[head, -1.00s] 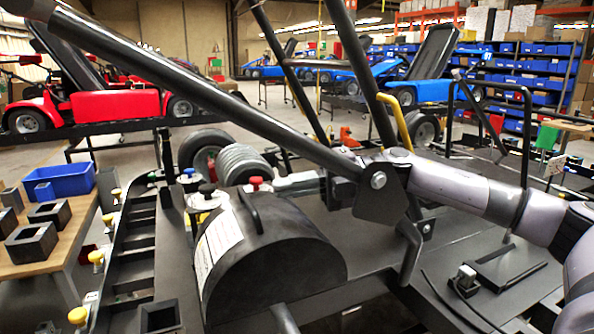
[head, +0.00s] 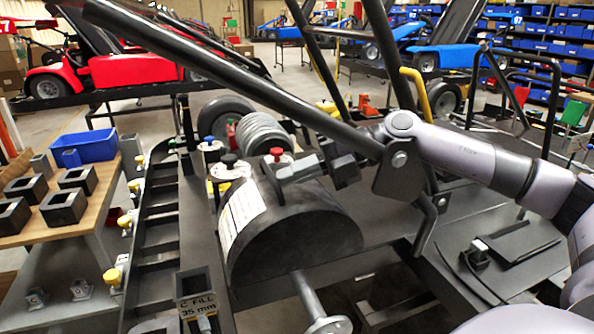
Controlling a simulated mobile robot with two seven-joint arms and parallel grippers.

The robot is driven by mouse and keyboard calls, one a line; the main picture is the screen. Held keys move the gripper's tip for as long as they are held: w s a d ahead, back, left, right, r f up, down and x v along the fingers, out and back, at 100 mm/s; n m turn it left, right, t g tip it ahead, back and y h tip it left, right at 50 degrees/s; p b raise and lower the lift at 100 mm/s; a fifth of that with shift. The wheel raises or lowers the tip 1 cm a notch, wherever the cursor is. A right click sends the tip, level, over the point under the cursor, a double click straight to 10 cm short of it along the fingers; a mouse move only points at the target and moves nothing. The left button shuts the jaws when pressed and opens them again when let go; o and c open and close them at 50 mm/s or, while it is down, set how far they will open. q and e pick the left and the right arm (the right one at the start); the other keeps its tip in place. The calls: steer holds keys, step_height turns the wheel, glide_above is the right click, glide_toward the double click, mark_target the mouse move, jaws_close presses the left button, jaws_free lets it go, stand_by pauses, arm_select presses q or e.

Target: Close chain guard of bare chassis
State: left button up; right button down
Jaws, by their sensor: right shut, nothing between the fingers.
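The chain guard (head: 305,240) is a black half-drum cover with a white label on its left side and a bar handle (head: 272,188) on top. It sits on the dark deck of the bare chassis (head: 398,240). My right gripper (head: 290,174) reaches in from the right, behind a diagonal frame tube. Its grey fingers are shut and empty, just above the guard's top, close to the handle. I cannot tell if they touch it. The tube and bracket hide part of the gripper's wrist. My left gripper is not in view.
Capped bottles (head: 222,172) and a grey coil (head: 262,135) stand behind the guard. Black frame tubes (head: 240,85) cross above it. A wooden table (head: 95,212) with a blue bin (head: 92,147) stands left. Red and blue karts fill the background.

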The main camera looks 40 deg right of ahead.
steer(key=shift+s+a+f+g, duration=0.15)
steer(key=shift+a+f+g, duration=0.15)
steer(key=shift+f, duration=0.15)
step_height(320, 180, up, 21)
steer(key=shift+d, duration=0.35)
stand_by(0.4)
